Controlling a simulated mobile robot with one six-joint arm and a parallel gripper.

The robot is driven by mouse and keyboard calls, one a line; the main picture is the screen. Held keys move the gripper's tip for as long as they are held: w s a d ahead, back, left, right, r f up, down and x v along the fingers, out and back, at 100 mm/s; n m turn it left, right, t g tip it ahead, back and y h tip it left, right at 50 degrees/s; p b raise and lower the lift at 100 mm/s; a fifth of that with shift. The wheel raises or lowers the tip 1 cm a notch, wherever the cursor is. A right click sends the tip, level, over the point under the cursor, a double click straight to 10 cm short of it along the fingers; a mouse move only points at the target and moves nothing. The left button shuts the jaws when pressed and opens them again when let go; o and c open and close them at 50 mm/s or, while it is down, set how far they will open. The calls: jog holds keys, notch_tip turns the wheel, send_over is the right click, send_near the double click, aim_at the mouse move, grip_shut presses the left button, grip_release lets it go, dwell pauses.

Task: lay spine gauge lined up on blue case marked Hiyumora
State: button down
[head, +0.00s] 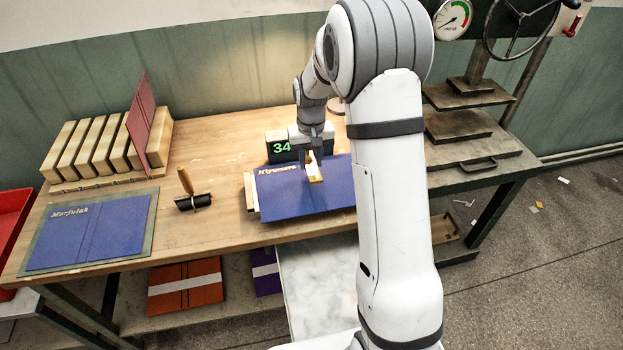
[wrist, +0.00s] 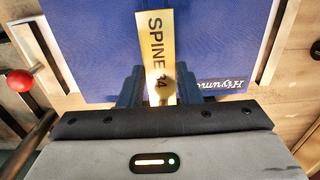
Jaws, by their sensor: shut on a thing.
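The spine gauge (wrist: 153,42) is a brass strip marked "SPINE 34". My gripper (wrist: 160,88) is shut on its near end, and the gauge also shows below the fingers in the head view (head: 316,175). In the wrist view the gauge is over the case (wrist: 90,45), pointing away from my fingers and slightly tilted. I cannot tell whether the gauge touches the case. My arm hides the case's right part in the head view.
A second blue case marked Murjulak (head: 115,225) lies on a green mat at left. A wooden-handled roller (head: 193,195) stands between the cases. A black "34" display (head: 279,148) is behind the Hiyumora case. A rack of wooden blocks (head: 90,155) and a press (head: 470,130) flank the bench.

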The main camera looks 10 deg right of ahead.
aim_at(311, 168)
jog(key=shift+f+p, duration=0.3)
jog(key=shift+f, duration=2.65)
jog(key=shift+f, duration=0.15)
jog(key=c, duration=1.1)
grip_release()
jog(key=shift+o, duration=0.2)
